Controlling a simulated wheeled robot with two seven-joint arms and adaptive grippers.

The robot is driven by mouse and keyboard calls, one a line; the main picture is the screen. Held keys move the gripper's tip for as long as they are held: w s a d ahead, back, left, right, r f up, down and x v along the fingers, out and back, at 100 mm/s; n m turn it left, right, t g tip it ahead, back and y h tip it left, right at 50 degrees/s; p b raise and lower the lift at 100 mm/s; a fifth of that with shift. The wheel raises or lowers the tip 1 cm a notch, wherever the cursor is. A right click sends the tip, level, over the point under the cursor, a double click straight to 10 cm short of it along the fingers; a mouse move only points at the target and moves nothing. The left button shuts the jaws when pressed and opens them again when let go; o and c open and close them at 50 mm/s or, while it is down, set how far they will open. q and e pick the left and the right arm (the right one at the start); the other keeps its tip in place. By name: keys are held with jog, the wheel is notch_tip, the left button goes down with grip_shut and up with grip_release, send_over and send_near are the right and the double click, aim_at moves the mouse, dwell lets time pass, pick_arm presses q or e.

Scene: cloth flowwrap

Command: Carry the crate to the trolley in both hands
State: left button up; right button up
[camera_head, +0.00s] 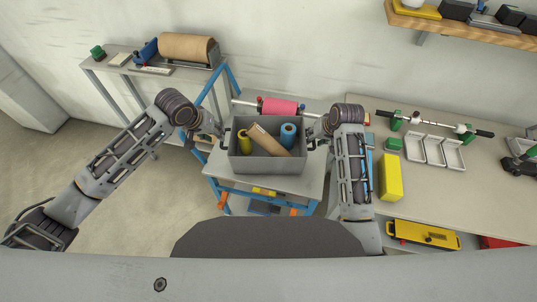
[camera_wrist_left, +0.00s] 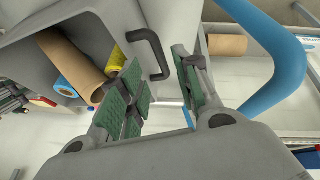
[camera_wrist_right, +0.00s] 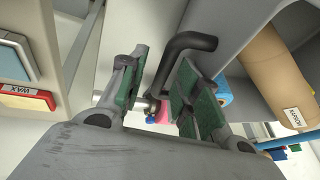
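The grey crate (camera_head: 268,165) is upright on the grey top of the blue-framed trolley (camera_head: 225,168). It holds a brown roll (camera_head: 268,141), a blue roll (camera_head: 288,136) and a yellow roll (camera_head: 244,142). My left gripper (camera_head: 222,138) is at the crate's left side. In the left wrist view, its green-padded fingers (camera_wrist_left: 158,88) are apart, with a dark crate handle (camera_wrist_left: 150,48) near the gap. My right gripper (camera_head: 316,138) is at the right side. In the right wrist view, its fingers (camera_wrist_right: 160,88) are apart around or beside the other handle (camera_wrist_right: 190,42). Neither gripper visibly pinches a handle.
A workbench (camera_head: 430,190) on the right bears a yellow block (camera_head: 390,177), white trays (camera_head: 434,151) and a bar tool. A side table (camera_head: 95,66) at the back left bears a large brown roll (camera_head: 187,47). A pink roll (camera_head: 280,107) lies behind the crate. Floor at left is clear.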

jog(key=v, duration=1)
jog(key=shift+r, duration=0.15)
pick_arm(q)
jog(key=shift+r, duration=0.1)
